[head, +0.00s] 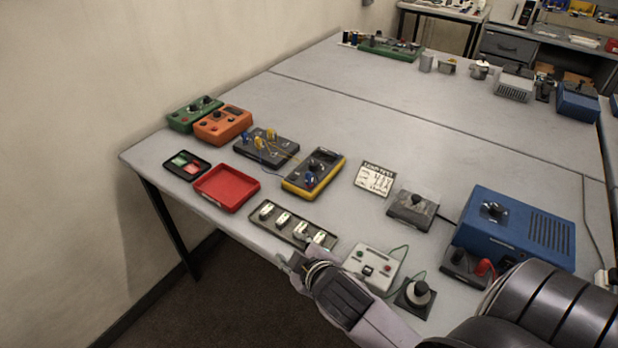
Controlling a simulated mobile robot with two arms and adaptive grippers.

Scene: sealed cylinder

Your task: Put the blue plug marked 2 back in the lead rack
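A dark grey block with upright plugs (282,154), which looks like the lead rack, sits on the bench's left part. Blue plugs (246,138) and yellow plugs (270,134) stand in it, with thin leads running right toward a yellow-edged meter (328,166). A blue plug (309,179) shows at the meter's lower left. The numbers on the plugs are too small to read. My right gripper (290,264) is low at the bench's front edge, beside a shallow tray of white parts, apart from rack and meter. Its fingers are small and partly hidden. My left gripper is out of view.
A red tray (227,204) lies left of the tray of white parts (252,221). A white switch box (388,262) and black knob unit (413,304) are right of my gripper. A blue power unit (520,222) stands further right. The bench's middle (430,125) is clear.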

